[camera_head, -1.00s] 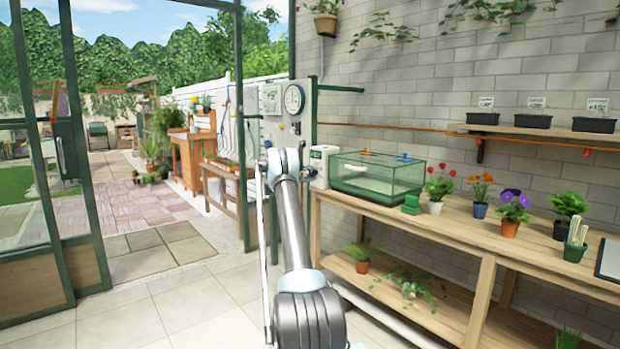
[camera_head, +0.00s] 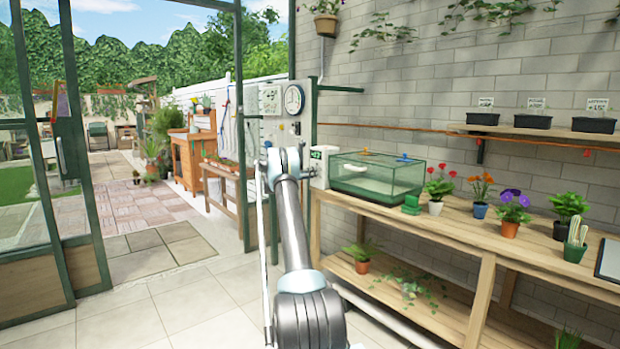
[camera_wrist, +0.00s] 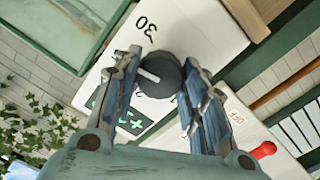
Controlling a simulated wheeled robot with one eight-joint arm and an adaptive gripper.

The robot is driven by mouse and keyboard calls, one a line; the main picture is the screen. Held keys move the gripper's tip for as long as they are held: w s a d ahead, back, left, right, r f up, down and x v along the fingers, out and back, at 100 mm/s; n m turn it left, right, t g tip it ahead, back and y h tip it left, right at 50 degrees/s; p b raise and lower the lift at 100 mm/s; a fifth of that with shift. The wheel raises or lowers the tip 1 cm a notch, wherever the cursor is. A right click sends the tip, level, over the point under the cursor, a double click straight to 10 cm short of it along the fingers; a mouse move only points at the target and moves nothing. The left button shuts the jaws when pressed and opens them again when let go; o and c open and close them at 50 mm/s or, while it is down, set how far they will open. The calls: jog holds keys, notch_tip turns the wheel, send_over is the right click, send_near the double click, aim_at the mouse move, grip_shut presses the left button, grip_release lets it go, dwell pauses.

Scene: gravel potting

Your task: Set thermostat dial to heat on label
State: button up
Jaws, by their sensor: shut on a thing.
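The thermostat is a white box (camera_head: 319,168) at the left end of the wooden bench in the head view. In the wrist view its white face (camera_wrist: 196,30) shows tilted, with a "30" printed above the dial and a dark display with a plus sign below left. The round dark dial (camera_wrist: 160,80) has a white pointer line on its left part. My gripper (camera_wrist: 162,62) is shut on the dial, one finger on each side. The fingers cover parts of the face, and I see no "heat on" label. In the head view my arm hides the gripper.
A green-framed glass case (camera_head: 376,175) stands right beside the thermostat. Potted flowers (camera_head: 511,212) stand farther right. In the wrist view a red knob (camera_wrist: 263,150) sits near an "OFF" label at the lower right. A clock (camera_head: 294,98) hangs behind.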

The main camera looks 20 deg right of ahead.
jog(key=shift+w+a+m, duration=0.1)
jog(key=shift+m, duration=1.95)
jog(key=shift+w+a+m, duration=0.1)
jog(key=shift+m, duration=1.95)
jog(key=o, duration=1)
jog(key=shift+o, duration=0.4)
jog(key=shift+s+d, duration=0.1)
jog(key=v, duration=1.2)
